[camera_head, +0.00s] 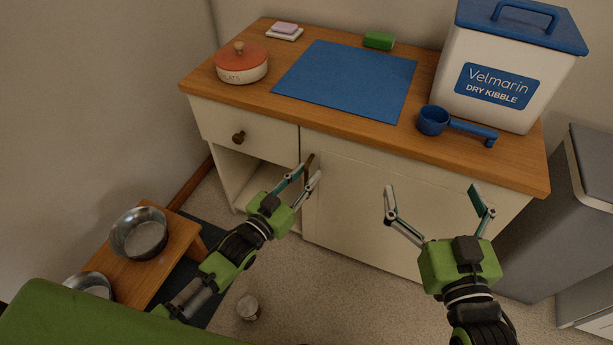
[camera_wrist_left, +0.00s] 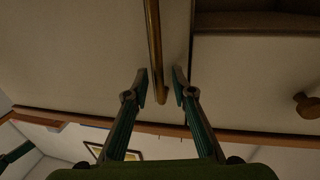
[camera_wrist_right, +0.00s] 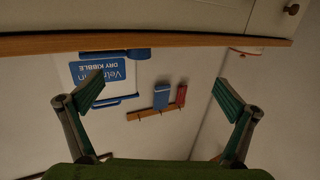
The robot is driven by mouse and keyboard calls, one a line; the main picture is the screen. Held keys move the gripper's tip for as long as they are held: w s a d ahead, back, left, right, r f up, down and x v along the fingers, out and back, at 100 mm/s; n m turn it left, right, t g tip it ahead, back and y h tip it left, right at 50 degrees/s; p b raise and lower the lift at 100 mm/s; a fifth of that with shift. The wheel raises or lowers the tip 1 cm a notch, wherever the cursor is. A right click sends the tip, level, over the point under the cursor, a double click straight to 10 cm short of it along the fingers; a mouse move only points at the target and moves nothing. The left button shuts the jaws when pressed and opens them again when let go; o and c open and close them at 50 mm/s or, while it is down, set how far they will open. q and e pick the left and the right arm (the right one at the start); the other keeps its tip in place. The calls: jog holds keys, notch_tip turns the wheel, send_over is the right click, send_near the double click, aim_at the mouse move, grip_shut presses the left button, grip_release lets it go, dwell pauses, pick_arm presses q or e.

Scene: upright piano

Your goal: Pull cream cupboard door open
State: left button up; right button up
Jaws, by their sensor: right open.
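The cream cupboard door (camera_head: 350,205) is the wide front panel below the counter, and it looks closed. Its upright brass-coloured bar handle (camera_head: 309,170) is near the door's left edge. My left gripper (camera_head: 308,176) is at the handle. In the left wrist view the handle (camera_wrist_left: 154,50) runs down between the two fingertips (camera_wrist_left: 160,86), with a gap on both sides, so the gripper is open around it. My right gripper (camera_head: 432,192) is open and empty in front of the door's right part. In the right wrist view its fingers (camera_wrist_right: 163,100) are wide apart.
A drawer with a round knob (camera_head: 238,137) and an open shelf space (camera_head: 245,172) are left of the door. The wooden counter (camera_head: 412,138) bears a kibble bin (camera_head: 455,70), blue scoop (camera_head: 433,121), and treat pot (camera_head: 240,68). A grey bin (camera_head: 550,215) stands right; metal bowls (camera_head: 139,236) left.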

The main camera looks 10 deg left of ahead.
pick_arm(q)
jog(key=shift+w+d, duration=0.15)
jog(key=shift+w, duration=0.15)
grip_shut()
jog(key=shift+s, duration=0.2)
